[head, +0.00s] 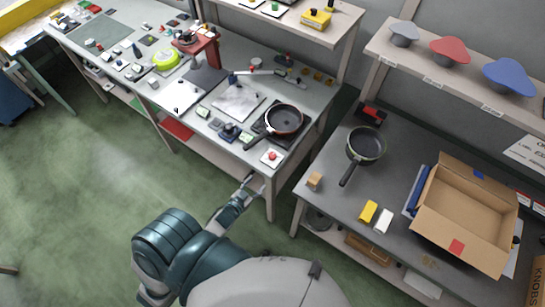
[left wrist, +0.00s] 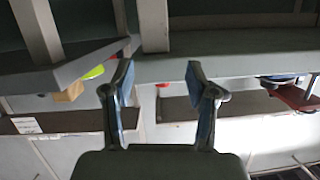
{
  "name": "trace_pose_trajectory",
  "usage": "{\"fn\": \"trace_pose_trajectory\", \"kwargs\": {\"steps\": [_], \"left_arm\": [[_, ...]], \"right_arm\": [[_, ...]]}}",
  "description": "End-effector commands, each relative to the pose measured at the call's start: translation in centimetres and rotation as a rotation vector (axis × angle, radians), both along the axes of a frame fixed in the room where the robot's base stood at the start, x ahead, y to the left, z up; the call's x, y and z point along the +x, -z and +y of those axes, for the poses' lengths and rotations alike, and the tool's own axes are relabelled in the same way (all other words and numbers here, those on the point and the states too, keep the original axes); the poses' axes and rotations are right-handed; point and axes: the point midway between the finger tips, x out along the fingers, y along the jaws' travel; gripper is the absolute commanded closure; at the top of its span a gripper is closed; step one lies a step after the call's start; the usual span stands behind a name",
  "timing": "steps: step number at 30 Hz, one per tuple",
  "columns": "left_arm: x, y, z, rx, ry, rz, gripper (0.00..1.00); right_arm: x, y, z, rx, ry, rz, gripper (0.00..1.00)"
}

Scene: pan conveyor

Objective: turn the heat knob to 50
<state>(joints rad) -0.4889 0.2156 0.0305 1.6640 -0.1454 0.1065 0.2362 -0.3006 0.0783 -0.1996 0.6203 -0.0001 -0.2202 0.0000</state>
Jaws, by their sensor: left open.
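My left gripper (head: 247,183) is at the front edge of the workbench (head: 203,73), below and in front of a white plate with a red knob-like top (head: 271,156). In the left wrist view the two fingers of my left gripper (left wrist: 160,72) are spread apart with nothing between them. A dark pan (head: 284,120) sits on a black square plate (head: 296,141), behind the white plate. No dial marks are readable, and I cannot tell for sure which part is the heat knob. My right gripper is not in view.
A second table (head: 321,203) at the right holds another pan (head: 365,146), a wooden block (head: 314,181), a yellow block (head: 368,211) and an open cardboard box (head: 466,212). A gap separates the tables. Small items crowd the workbench. The green floor at left is clear.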

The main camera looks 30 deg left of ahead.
Motion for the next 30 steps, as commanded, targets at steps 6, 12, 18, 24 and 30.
{"fn": "trace_pose_trajectory", "kwargs": {"steps": [6, 12, 18, 24, 30], "left_arm": [[-3.8, -4.6, 1.6, -0.115, 0.053, -0.243, 0.42], [-3.6, -5.8, 1.4, -0.140, 0.079, -0.289, 0.42], [0.3, -5.9, 0.9, -0.139, 0.080, -0.290, 0.42], [5.2, -5.9, 0.3, -0.139, 0.080, -0.289, 0.42], [9.5, -5.7, -0.2, -0.139, 0.079, -0.287, 0.42]], "right_arm": [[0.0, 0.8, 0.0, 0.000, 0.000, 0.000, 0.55], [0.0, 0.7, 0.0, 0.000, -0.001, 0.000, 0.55], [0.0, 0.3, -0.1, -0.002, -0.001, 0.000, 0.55], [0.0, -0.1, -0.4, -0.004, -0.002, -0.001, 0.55], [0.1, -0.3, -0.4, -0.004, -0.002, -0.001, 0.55]]}}
